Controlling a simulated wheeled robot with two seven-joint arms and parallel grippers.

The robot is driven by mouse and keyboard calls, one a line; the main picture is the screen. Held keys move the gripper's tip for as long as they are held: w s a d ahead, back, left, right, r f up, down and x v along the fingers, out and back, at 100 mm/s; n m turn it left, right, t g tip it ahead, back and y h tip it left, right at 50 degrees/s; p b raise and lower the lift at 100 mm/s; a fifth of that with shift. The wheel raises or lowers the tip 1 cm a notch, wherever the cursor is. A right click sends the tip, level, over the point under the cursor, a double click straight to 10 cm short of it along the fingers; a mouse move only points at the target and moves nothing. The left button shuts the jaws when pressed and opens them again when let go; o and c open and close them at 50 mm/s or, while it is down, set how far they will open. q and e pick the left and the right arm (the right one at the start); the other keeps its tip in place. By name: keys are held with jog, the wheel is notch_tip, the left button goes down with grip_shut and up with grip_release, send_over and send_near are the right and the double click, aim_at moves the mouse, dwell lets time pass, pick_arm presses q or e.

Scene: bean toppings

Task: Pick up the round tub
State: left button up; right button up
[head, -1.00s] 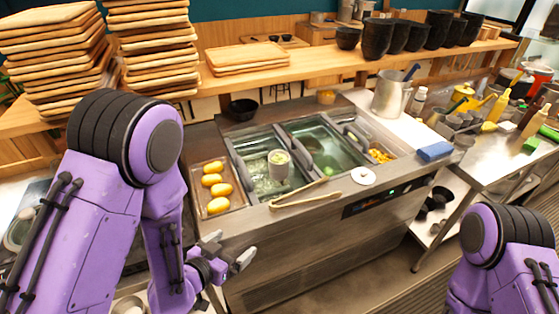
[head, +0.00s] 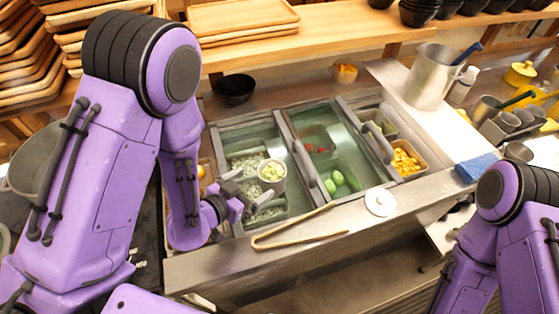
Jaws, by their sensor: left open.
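The round tub (head: 272,176) is a pale cup with light green contents, standing upright in the left well of the counter. My left gripper (head: 247,190) is open, its fingers pointing right toward the tub. It is just left of the tub and appears empty; I cannot tell whether it touches the tub. My right arm shows at the right edge, but its gripper is out of view.
A blue sponge (head: 476,168) is to the right. A black bowl (head: 236,89) and a metal pitcher (head: 432,76) stand behind. Wooden trays (head: 242,17) sit on the shelf.

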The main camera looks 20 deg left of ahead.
aim_at(280, 168)
pick_arm(q)
jog(key=b, duration=0.1)
jog(key=w+f+b, duration=0.1)
jog(key=b, duration=0.1)
jog(key=shift+w+d+f+b, duration=0.2)
jog(key=shift+d+f+b, duration=0.1)
jog(key=shift+d+b, duration=0.45)
jog(key=shift+b, duration=0.8)
jog(key=shift+w+d+r, duration=0.1)
jog(key=shift+d+r, duration=0.05)
jog(key=shift+r, duration=0.05)
jog(key=x, duration=0.2)
jog(key=p+x, duration=0.1)
jog(key=x, duration=0.1)
jog(key=a+p+x, duration=0.1)
jog(key=x, duration=0.1)
jog(key=shift+w+d+r, duration=0.1)
jog(key=shift+w+d, duration=0.1)
jog(key=shift+w, duration=0.45)
jog(key=shift+d, duration=0.1)
jog(key=shift+s+r, duration=0.1)
jog(key=shift+s, duration=0.2)
jog(key=shift+w, duration=0.1)
jog(key=c, duration=0.9)
pick_arm(e)
jog(key=f, duration=0.2)
jog(key=s+f, duration=0.1)
jog(key=f, duration=0.1)
jog(key=shift+s, duration=0.2)
